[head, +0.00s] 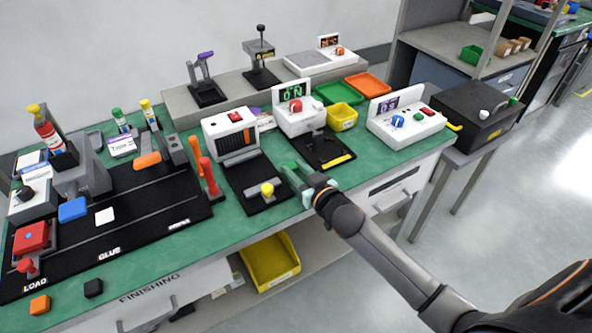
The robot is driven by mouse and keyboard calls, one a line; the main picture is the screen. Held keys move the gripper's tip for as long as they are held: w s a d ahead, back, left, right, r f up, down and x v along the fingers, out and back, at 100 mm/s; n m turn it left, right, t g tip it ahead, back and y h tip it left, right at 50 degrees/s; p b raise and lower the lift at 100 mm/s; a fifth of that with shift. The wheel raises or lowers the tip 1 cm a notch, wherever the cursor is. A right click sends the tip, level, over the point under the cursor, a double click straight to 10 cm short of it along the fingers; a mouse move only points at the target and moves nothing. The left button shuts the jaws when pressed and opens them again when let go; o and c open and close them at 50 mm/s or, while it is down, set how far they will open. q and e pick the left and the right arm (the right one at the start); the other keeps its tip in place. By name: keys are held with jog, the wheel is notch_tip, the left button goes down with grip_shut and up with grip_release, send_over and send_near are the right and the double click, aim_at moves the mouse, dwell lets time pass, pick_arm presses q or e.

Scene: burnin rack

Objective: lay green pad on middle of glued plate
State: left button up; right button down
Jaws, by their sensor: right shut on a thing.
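My right gripper (304,186) reaches in from the lower right over the green bench, just right of the yellow-knobbed black fixture. It is shut on a small green piece (302,166), which looks like the green pad; the fingers hide part of it. A small white square plate (104,216) lies on the black station board (150,219) at the left, behind the GLUE label. I cannot tell whether glue is on it. The gripper is well to the right of this plate. My left gripper is not in view.
A blue block (72,210) lies left of the white plate, and a red block device (31,237) stands by LOAD. Red upright posts (209,176) and the yellow-knobbed fixture (267,188) stand between plate and gripper. A yellow bin (270,261) sits below the bench.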

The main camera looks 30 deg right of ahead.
jog(key=shift+f, duration=0.2)
jog(key=c, duration=0.8)
grip_release()
jog(key=shift+c, duration=0.2)
jog(key=shift+r, duration=0.15)
